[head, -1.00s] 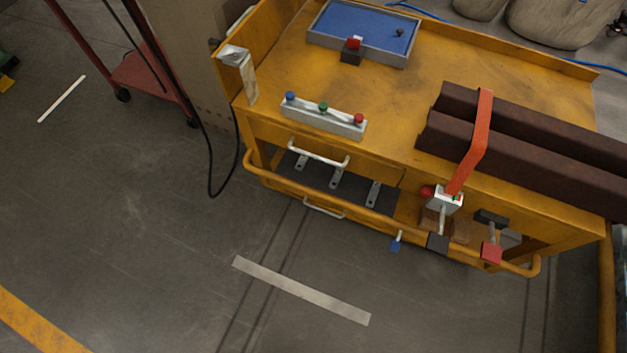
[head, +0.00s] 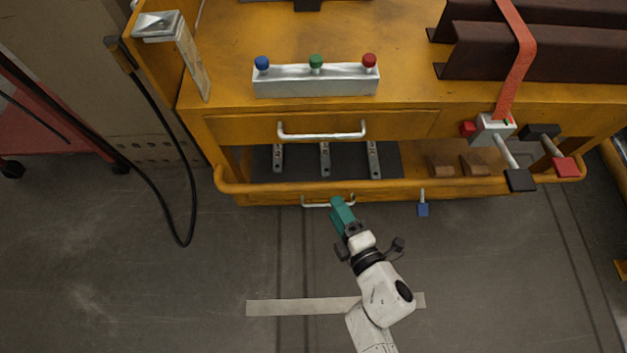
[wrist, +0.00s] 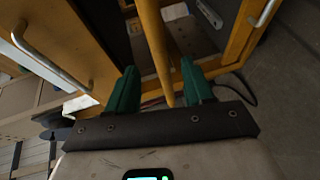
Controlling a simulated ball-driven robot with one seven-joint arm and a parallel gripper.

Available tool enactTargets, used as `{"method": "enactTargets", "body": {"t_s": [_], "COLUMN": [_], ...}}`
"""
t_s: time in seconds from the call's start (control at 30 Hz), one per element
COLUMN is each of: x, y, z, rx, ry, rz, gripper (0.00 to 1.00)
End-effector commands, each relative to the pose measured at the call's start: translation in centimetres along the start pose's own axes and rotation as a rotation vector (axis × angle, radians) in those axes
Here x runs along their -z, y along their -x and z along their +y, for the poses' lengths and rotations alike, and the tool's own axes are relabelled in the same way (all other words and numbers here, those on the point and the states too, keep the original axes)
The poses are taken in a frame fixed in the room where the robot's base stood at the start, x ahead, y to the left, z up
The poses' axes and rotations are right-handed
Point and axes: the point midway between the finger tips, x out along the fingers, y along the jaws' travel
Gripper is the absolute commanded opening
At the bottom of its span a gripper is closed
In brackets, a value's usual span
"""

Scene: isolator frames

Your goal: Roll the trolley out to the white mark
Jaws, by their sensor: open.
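The yellow trolley (head: 225,130) stands across the top of the head view, with a yellow push rail (head: 262,188) along its near side. The white mark (head: 290,307) is a pale strip on the floor in front of it, partly covered by my arm. My gripper (head: 342,214) is at the rail, its teal fingers near a low white handle (head: 312,205). In the wrist view my gripper (wrist: 163,88) is open, with the yellow rail (wrist: 160,50) running between its fingers. I cannot tell whether either finger touches it.
Levers with blue (head: 423,209), black (head: 520,180) and red (head: 566,167) ends stick out at the trolley's front. Dark beams (head: 560,55) under an orange strap (head: 515,70) lie on top. A black cable (head: 190,190) hangs at the left. The floor around the mark is clear.

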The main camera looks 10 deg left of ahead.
Motion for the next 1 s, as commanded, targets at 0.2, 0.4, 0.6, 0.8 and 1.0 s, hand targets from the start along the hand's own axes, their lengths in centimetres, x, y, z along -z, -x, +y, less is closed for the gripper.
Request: {"method": "enactTargets", "body": {"t_s": [0.2, 0.4, 0.6, 0.8, 1.0], "x": [0.0, -0.1, -0.1, -0.1, -0.1], "y": [-3.6, -7.1, -9.4, -10.2, -10.2], "z": [0.0, 0.0, 0.0, 0.1, 0.2], "rx": [-0.004, -0.002, -0.002, 0.000, 0.000], "ry": [-0.001, -0.002, -0.003, -0.004, -0.004], "rz": [0.000, -0.001, -0.002, -0.003, -0.003], "gripper": [0.52, 0.52, 0.52, 0.52, 0.52]}}
